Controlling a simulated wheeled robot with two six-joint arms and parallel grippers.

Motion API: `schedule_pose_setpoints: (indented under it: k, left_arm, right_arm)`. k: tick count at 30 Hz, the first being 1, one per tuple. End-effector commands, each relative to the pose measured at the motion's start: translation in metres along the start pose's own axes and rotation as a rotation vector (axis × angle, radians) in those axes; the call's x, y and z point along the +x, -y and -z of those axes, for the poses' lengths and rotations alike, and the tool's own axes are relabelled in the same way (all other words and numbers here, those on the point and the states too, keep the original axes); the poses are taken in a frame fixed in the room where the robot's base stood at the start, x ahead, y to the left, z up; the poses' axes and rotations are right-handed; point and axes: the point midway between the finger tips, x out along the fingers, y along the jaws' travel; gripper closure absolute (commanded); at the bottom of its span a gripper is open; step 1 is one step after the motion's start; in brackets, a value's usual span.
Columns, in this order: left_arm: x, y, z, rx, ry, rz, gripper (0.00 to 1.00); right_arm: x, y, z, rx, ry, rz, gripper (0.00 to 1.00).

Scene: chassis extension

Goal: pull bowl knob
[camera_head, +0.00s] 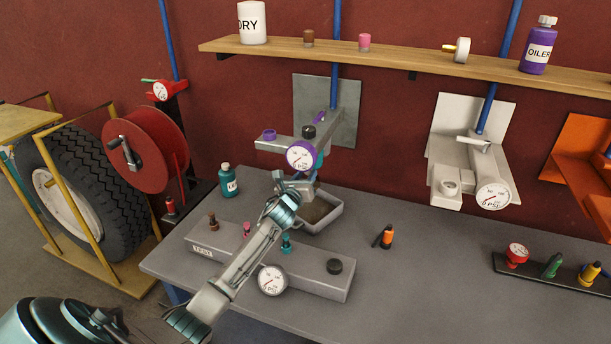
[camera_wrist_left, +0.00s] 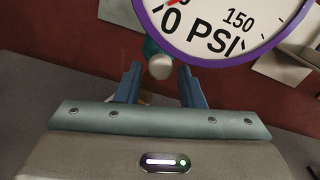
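A grey device on the wall plate carries a purple-rimmed pressure gauge (camera_head: 301,155), which also fills the top of the left wrist view (camera_wrist_left: 225,22). Below the gauge is a small teal part with a pale rounded knob end (camera_wrist_left: 160,66), which I take as the bowl knob. My left gripper (camera_head: 297,183) is just below the gauge. In the wrist view its two blue fingers (camera_wrist_left: 161,88) are apart, with the knob end between or just beyond them. I cannot tell whether they touch it. My right gripper is not in view.
A grey tray (camera_head: 322,221) stands on the workbench (camera_head: 400,290) below the device. A grey block with knobs and a gauge (camera_head: 272,280) lies under my left arm. A teal bottle (camera_head: 229,181) stands left, and an orange-black item (camera_head: 386,237) right. A shelf (camera_head: 410,58) runs above.

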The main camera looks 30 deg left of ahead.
Motion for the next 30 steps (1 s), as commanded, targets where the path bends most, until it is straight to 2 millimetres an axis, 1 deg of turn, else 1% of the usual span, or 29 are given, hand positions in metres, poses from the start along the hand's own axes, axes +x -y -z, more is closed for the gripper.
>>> schedule_pose_setpoints:
  k: [10,14,17,24,30]
  left_arm:
    - [0.000,0.000,-0.001,0.000,0.002,0.001,0.54]
    - [-0.008,0.000,0.000,0.002,0.002,0.001,0.54]
    - [-0.022,0.000,0.001,0.002,0.002,0.002,0.54]
    - [-0.067,-0.001,0.003,0.004,0.001,0.002,0.54]
    - [-0.096,-0.001,0.002,0.002,0.001,0.002,0.54]
  right_arm:
    - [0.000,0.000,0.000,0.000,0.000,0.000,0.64]
    - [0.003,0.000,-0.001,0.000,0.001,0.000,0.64]
    - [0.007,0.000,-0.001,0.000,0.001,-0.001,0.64]
    - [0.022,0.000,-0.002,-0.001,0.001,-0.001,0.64]
    - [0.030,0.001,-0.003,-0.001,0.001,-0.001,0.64]
